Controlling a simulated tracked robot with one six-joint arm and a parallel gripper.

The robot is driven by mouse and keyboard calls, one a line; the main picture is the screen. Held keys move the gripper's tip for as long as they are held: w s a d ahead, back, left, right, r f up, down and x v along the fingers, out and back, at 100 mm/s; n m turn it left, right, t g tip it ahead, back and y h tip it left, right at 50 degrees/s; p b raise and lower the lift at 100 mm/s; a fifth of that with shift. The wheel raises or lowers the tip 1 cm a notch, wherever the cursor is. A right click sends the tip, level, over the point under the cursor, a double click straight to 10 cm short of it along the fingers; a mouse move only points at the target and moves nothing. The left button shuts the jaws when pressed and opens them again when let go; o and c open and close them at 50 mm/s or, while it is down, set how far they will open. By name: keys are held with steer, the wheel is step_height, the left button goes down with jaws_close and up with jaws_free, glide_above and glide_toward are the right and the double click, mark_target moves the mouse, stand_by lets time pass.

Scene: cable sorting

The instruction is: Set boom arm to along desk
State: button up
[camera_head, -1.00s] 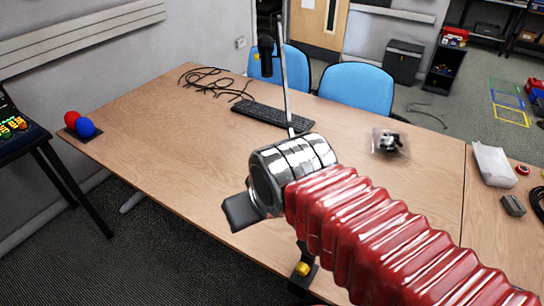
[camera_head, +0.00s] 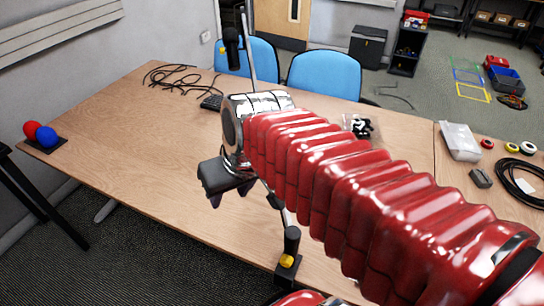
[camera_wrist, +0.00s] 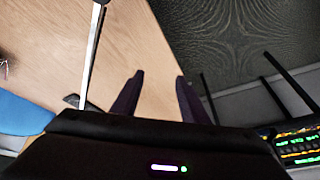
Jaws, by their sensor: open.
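The boom arm is a thin silver rod (camera_head: 249,45) with a black microphone (camera_head: 231,42) hanging near its top. Its black base with a yellow knob (camera_head: 287,261) is at the desk's near edge. My red arm hides the rod's middle. My gripper (camera_head: 226,196) is over the desk, left of the base, with dark purple fingers pointing down. In the wrist view, my gripper (camera_wrist: 158,92) has its fingers apart with nothing between them. The silver rod (camera_wrist: 96,48) passes left of the fingers there, apart from them.
The wooden desk (camera_head: 130,130) is clear at left. Red and blue balls (camera_head: 46,137) sit at the left corner. Blue chairs (camera_head: 327,73) stand behind.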

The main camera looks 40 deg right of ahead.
steer(key=w+d+f+m+y, duration=0.1)
steer(key=w+d+f, duration=0.1)
steer(key=d, duration=0.7)
steer(key=w+d+f+m+t+y, duration=0.1)
steer(key=w+d+f+m, duration=0.1)
steer(key=w+d, duration=0.3)
steer(key=w+d+f+m+t+y, duration=0.1)
steer(key=w+d+f, duration=0.1)
steer(key=d, duration=1.2)
steer(key=shift+w+f+m+y, duration=0.15)
steer(key=shift+w+m+y, duration=0.2)
steer(key=shift+w, duration=0.35)
steer(key=shift+a+f, duration=0.1)
steer(key=x, duration=1.3)
steer(key=shift+w+f, duration=0.25)
steer(key=shift+w, duration=0.1)
jaws_close()
